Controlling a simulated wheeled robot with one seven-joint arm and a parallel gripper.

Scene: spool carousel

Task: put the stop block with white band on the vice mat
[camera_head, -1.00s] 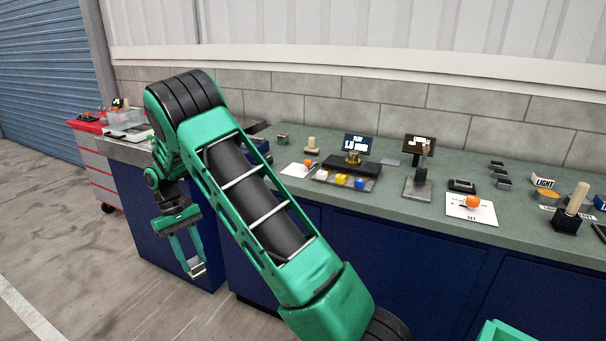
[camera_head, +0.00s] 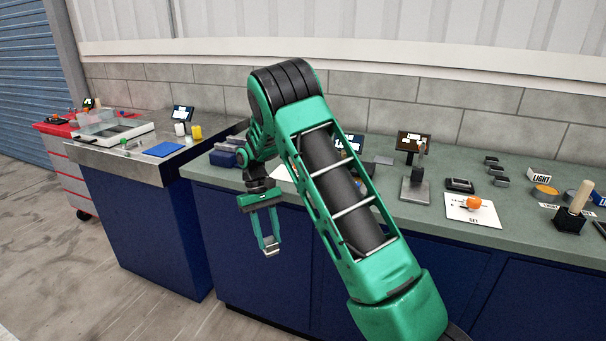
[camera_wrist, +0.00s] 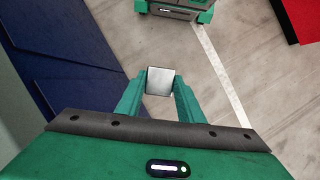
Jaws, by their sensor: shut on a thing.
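My gripper (camera_head: 270,246) hangs fingers down in front of the blue cabinet fronts, below the green bench top. In the wrist view my gripper (camera_wrist: 160,88) is shut on a small block with a pale grey-white face (camera_wrist: 160,81), held between the fingertips. I take it for the stop block; its band cannot be told apart from here. A flat blue mat (camera_head: 165,149) lies on the steel-topped bench at left, apart from my gripper. I cannot tell whether it is the vice mat.
The steel-topped bench (camera_head: 150,170) carries a clear bin, a small screen (camera_head: 182,113) and a yellow cylinder (camera_head: 196,132). The green bench (camera_head: 395,208) holds a metal stand, a white card with an orange thing (camera_head: 473,203) and small blocks. Floor at left is clear.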

